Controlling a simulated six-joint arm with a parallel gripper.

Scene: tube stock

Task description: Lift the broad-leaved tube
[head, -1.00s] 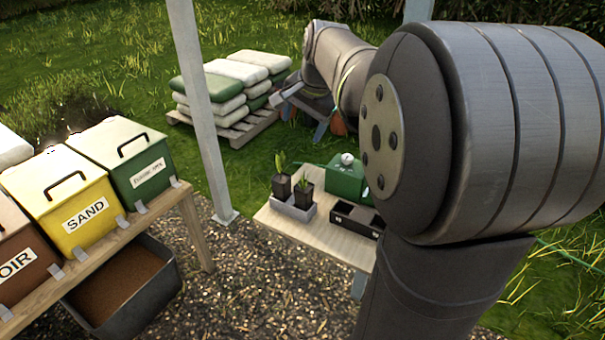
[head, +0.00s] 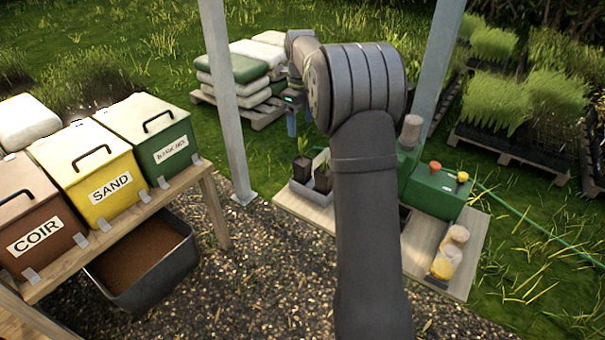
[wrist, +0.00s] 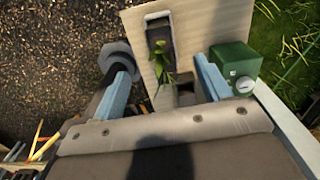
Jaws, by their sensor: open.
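Two dark square tubes with green shoots stand upright in a grey tray (head: 312,193) on the wooden bench. The left tube (head: 302,170) and the right tube (head: 322,180) are close together; I cannot tell for sure which is broad-leaved. My gripper (head: 299,120) is above and behind them in the head view, partly hidden by my arm. In the wrist view, my gripper (wrist: 163,68) has its blue fingers wide apart with nothing held. Green leaves (wrist: 161,60) show below, between the fingers; the tubes there are hard to tell apart.
A grey post (head: 228,100) rises left of the bench (head: 300,207). Labelled bins, including a yellow sand bin (head: 90,175), stand on the left. Part of the bench is hidden by my arm.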

